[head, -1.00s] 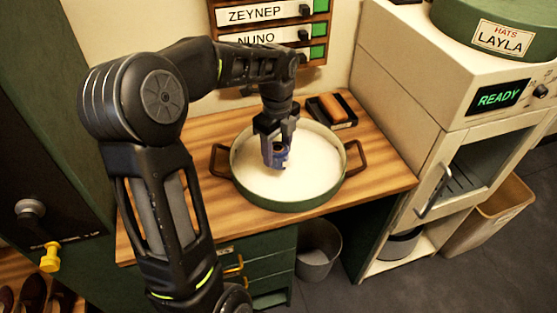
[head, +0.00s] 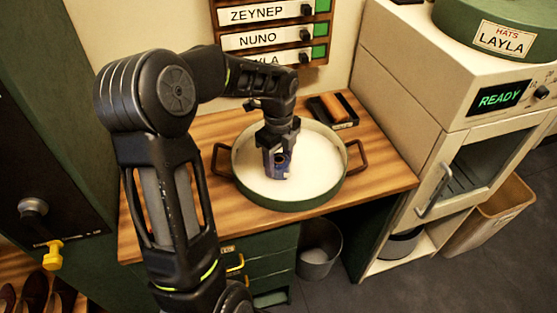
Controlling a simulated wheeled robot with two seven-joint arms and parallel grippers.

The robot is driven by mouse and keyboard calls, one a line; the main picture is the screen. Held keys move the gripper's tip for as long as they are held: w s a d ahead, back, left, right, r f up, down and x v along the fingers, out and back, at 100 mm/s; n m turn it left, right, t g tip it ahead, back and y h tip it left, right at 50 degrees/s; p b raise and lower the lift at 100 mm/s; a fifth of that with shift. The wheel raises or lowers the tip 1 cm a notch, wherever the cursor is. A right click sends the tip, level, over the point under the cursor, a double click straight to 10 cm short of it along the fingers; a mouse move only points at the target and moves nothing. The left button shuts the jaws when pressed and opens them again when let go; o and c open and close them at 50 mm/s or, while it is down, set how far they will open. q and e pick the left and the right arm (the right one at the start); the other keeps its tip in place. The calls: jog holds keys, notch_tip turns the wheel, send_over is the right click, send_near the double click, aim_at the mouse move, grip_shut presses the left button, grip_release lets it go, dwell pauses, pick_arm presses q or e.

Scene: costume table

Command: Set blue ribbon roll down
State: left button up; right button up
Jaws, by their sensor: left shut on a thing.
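The blue ribbon roll (head: 284,171) is held between the fingers of my left gripper (head: 277,163). The gripper points down over the pale inside of a round green tray (head: 290,205) with brown handles. The fingers hide much of the roll. I cannot tell whether the roll touches the tray's floor or hangs just above it. My right gripper is not in the head view.
The tray stands on a striped wooden table (head: 385,163). A dark holder with an orange-brown block (head: 335,108) lies behind it. A cream cabinet (head: 440,90) with a READY display stands at the right. A grey bin (head: 318,250) is on the floor below.

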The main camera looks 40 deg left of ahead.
aim_at(278, 160)
pick_arm(q)
jog(key=shift+f, duration=0.2)
jog(key=o, duration=1.4)
jog(key=shift+c, duration=0.2)
jog(key=shift+r, duration=0.2)
notch_tip(278, 160, up, 12)
